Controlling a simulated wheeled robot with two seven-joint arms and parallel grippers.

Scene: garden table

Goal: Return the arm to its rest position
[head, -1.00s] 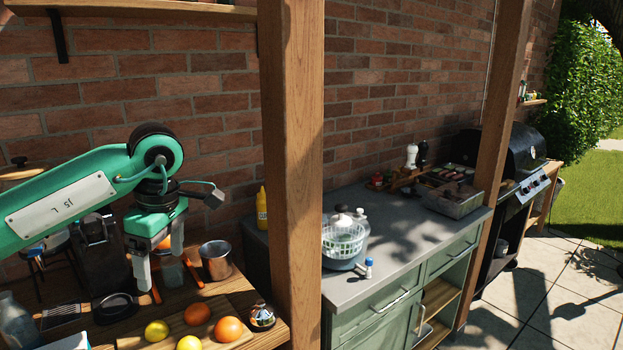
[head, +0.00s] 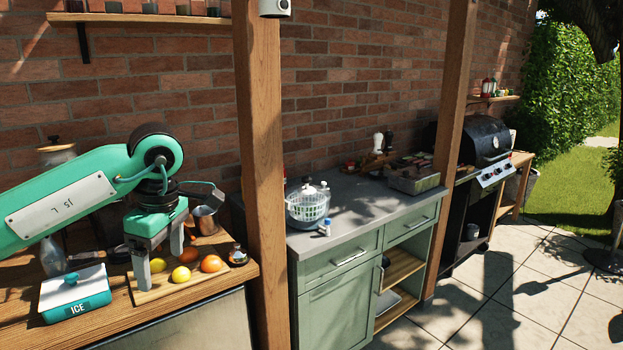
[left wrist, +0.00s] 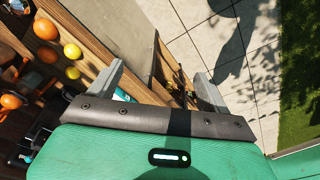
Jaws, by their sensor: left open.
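My left arm, green with a white label, comes in from the left in the head view. Its gripper (head: 160,258) points down in front of the fruit board on the wooden table. The two grey fingers are apart with nothing between them. In the left wrist view the open fingers (left wrist: 158,88) show at both sides, with the table edge and paved floor beyond. My right gripper is in neither view.
Oranges (head: 211,264) and lemons (head: 181,275) lie on a cutting board (head: 165,293). A teal ICE box (head: 76,298) stands left of it. A wooden post (head: 262,150) rises right of the table. Beyond are a green cabinet (head: 335,315) and a black grill (head: 487,140).

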